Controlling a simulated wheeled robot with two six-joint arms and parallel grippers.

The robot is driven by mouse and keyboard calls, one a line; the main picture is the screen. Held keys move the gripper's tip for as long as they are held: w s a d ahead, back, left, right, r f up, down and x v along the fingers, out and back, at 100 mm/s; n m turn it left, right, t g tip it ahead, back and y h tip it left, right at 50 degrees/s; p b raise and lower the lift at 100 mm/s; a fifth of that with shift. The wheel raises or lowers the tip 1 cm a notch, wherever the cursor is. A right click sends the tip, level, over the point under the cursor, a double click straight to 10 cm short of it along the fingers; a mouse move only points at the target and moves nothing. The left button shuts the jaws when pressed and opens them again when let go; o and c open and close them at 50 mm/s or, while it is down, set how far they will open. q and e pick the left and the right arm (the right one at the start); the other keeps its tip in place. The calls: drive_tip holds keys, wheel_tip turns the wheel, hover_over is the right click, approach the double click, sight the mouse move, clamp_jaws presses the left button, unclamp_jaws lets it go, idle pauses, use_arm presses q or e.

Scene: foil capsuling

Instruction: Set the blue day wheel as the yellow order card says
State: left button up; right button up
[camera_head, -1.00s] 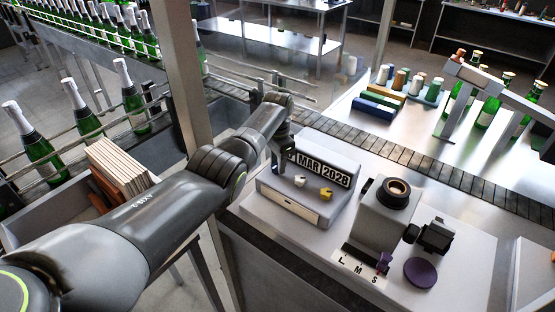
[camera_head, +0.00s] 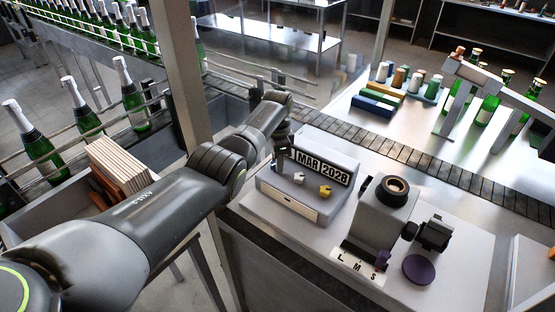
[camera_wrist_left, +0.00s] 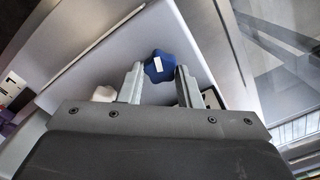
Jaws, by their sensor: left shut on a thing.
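The blue day wheel (camera_wrist_left: 160,66) shows in the left wrist view, a lobed knob with a white mark on its top. My left gripper (camera_wrist_left: 158,78) is shut on it, one finger on each side. In the head view my left gripper (camera_head: 280,158) is at the left end of the grey date stamp box (camera_head: 345,158) and hides the blue wheel. The display reads MAR 2028 (camera_head: 322,167); the day part at its left is mostly covered by the gripper. I cannot make out a yellow order card. My right gripper is not in view.
A white knob (camera_head: 299,178) and a yellow knob (camera_head: 326,190) sit on the box's front, right of my gripper. A grey machine (camera_head: 382,215) with an L M S strip stands to the right, beside a purple disc (camera_head: 419,269). A conveyor (camera_head: 400,155) runs behind.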

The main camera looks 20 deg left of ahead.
use_arm(q)
drive_tip(key=o, duration=1)
drive_tip(key=shift+r, duration=0.1)
drive_tip(key=shift+w+r, duration=0.1)
drive_tip(key=shift+r, duration=0.35)
wheel_tip(320, 180, up, 16)
drive_tip(key=shift+r+b, duration=0.25)
drive_tip(key=shift+b, duration=0.85)
drive_tip(key=shift+f, duration=0.1)
